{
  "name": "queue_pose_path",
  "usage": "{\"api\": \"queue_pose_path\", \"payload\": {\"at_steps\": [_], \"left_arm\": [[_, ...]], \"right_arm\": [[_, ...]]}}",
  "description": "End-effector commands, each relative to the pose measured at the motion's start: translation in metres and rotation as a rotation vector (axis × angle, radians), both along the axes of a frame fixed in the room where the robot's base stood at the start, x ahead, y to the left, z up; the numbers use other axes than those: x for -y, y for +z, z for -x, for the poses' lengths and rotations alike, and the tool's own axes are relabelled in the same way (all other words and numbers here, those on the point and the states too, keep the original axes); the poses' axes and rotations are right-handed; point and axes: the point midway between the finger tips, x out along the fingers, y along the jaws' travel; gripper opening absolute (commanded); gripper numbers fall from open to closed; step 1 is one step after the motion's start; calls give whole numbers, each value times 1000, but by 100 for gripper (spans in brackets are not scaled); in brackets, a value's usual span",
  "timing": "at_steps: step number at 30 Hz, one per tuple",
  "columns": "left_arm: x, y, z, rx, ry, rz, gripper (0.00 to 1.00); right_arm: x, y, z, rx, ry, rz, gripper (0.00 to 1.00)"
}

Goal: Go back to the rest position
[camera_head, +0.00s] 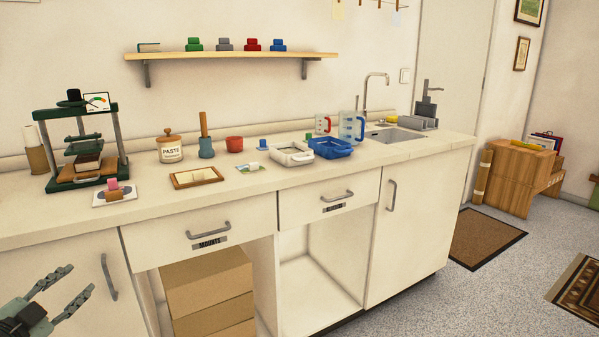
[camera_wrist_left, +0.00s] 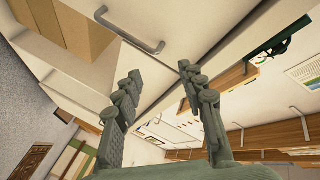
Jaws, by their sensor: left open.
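My left gripper (camera_head: 68,293) is at the lower left of the head view, in front of the cabinet and below the counter top. Its two fingers are apart with nothing between them. In the left wrist view the gripper (camera_wrist_left: 158,80) also shows with spread, empty fingers, and a cabinet handle (camera_wrist_left: 128,32) lies beyond them. My right gripper is in neither view.
The counter (camera_head: 240,198) holds a green press (camera_head: 85,140), a paste jar (camera_head: 170,148), a wooden frame (camera_head: 196,177), a white tray (camera_head: 291,154) and a blue tray (camera_head: 331,148). Cardboard boxes (camera_head: 208,285) fill an open cabinet bay.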

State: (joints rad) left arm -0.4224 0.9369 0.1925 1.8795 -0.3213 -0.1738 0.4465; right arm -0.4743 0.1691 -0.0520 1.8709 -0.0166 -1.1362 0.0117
Motion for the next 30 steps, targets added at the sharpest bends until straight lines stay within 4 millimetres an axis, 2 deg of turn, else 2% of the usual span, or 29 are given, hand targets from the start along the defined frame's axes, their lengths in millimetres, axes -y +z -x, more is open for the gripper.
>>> {"api": "queue_pose_path", "payload": {"at_steps": [1,3,5,6,8,9,11,12,15,18,22,30], "left_arm": [[-5,-39,14,-57,91,57,40],[-7,-88,35,-145,200,113,40],[-2,-130,55,-230,280,159,40],[4,-156,70,-289,327,187,40],[17,-194,93,-382,390,230,40],[29,-218,108,-447,424,257,40],[50,-250,132,-545,467,297,40],[67,-270,149,-614,490,323,40],[112,-310,187,-775,525,382,40],[153,-336,218,-911,536,427,40],[192,-352,245,-1029,532,464,40],[195,-353,247,-1041,531,466,40]], "right_arm": [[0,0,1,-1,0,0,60],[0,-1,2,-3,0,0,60],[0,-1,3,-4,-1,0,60],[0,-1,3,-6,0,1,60],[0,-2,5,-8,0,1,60],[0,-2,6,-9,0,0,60],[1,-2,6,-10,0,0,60],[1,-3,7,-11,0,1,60],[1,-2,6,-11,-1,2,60],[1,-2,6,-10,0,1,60],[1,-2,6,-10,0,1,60],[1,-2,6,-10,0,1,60]]}}
